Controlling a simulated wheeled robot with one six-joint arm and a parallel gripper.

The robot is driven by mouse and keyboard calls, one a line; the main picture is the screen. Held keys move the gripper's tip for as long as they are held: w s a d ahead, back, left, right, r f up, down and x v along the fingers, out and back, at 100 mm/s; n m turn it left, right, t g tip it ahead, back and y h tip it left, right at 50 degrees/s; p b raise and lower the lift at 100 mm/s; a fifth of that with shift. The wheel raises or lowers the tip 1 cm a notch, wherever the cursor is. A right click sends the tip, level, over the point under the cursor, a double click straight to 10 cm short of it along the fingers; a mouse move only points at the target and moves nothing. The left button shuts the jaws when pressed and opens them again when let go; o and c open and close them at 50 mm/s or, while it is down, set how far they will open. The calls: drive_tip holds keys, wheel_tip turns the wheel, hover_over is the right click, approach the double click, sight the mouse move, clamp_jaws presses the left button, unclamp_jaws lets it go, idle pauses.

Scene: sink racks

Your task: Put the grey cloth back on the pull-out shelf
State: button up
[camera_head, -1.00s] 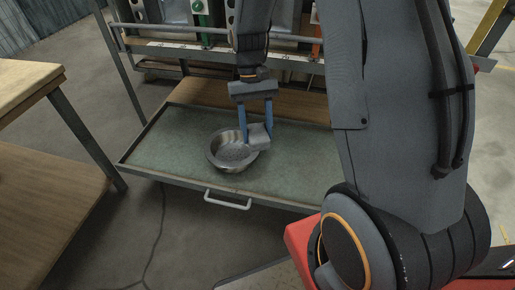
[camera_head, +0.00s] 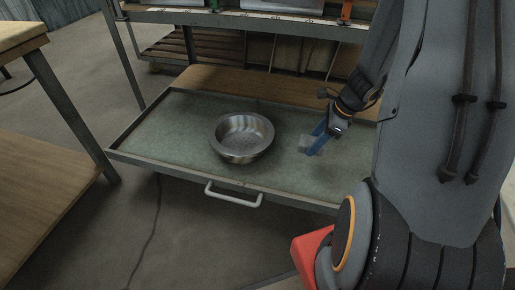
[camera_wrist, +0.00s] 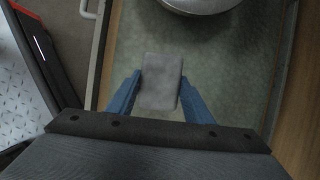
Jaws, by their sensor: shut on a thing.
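The grey cloth (camera_wrist: 161,82) is a small folded pad between the two blue fingers of my gripper (camera_wrist: 160,98) in the wrist view. In the head view the cloth (camera_head: 308,143) shows at the fingertips of my gripper (camera_head: 312,148). My gripper is shut on it, over the right part of the pull-out shelf (camera_head: 175,125). The shelf has a green-grey surface, a raised metal rim and a white front handle. I cannot tell whether the cloth touches the shelf surface.
A round metal bowl (camera_head: 241,137) stands on the middle of the shelf, left of my gripper; part of it shows at the top of the wrist view (camera_wrist: 200,3). The shelf's left part is clear. A wooden table (camera_head: 35,190) stands at the left.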

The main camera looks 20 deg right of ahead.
drive_tip(key=shift+d+f, duration=0.25)
drive_tip(key=shift+f, duration=0.15)
drive_tip(key=shift+f+b, duration=2.95)
drive_tip(key=shift+f, duration=1.8)
drive_tip(key=shift+f, duration=0.1)
drive_tip(key=shift+f, duration=0.1)
drive_tip(key=o, duration=0.9)
drive_tip(key=shift+o, duration=0.2)
drive_tip(key=p+v, duration=0.7)
drive_tip(key=v, duration=0.5)
drive_tip(key=shift+r, duration=0.2)
drive_tip(key=shift+s+a, duration=0.1)
